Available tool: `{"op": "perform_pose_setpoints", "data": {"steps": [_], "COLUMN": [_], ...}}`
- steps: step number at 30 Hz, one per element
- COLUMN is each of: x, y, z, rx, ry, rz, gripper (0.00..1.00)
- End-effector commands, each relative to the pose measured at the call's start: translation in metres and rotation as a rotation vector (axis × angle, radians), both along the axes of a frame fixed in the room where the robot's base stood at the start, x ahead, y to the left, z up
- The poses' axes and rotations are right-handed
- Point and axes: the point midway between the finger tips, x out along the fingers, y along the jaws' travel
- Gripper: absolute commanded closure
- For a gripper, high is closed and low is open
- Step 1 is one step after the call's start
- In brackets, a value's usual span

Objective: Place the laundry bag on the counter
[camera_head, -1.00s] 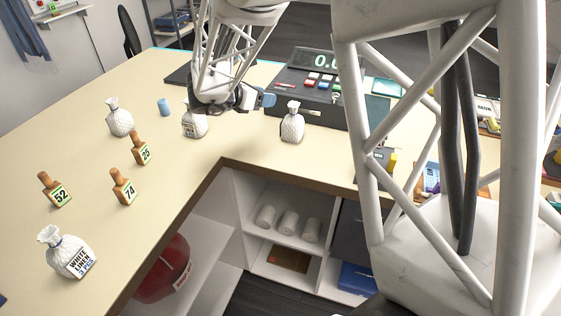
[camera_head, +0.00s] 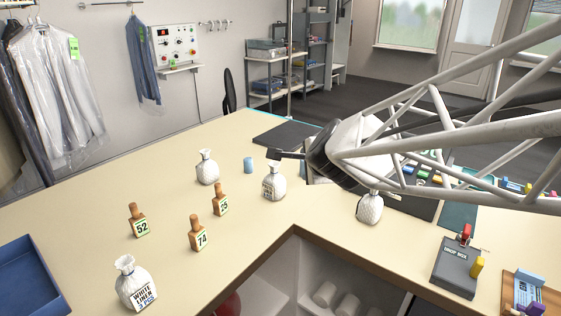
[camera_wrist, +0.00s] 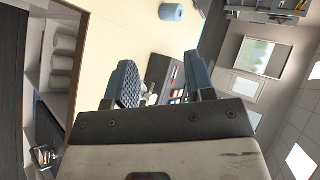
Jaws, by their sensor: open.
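Several white laundry bags with tied necks stand upright on the cream counter (camera_head: 80,222). One bag (camera_head: 134,288) at the front left has a "WHITE LINEN 3 PCS" label. Another bag (camera_head: 207,168) stands further back, a labelled bag (camera_head: 273,186) is at the middle, and a patterned bag (camera_head: 369,209) stands right of it below my arm. My gripper (camera_wrist: 163,82) is open, with blue-grey fingers apart. In the head view it hangs above the counter near the middle bag, with one dark finger showing. No bag is held.
Wooden number markers 52 (camera_head: 138,220), 74 (camera_head: 197,233) and 25 (camera_head: 220,199) stand between the bags. A blue cylinder (camera_head: 248,165) is behind them. A blue tray (camera_head: 30,275) is at left, a drop box (camera_head: 456,268) at right. Bare counter lies around the front-left bag.

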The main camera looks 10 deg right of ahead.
Motion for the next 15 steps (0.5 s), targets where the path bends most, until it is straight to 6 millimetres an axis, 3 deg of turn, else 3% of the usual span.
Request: {"op": "perform_pose_setpoints", "data": {"steps": [7, 15], "x": [-0.092, -0.195], "y": [0.011, -0.008], "z": [-0.017, -0.041], "rx": [-0.400, -0.777], "ry": [0.167, 0.378], "rz": [0.496, 0.993], "gripper": [0.51, 0.51]}}
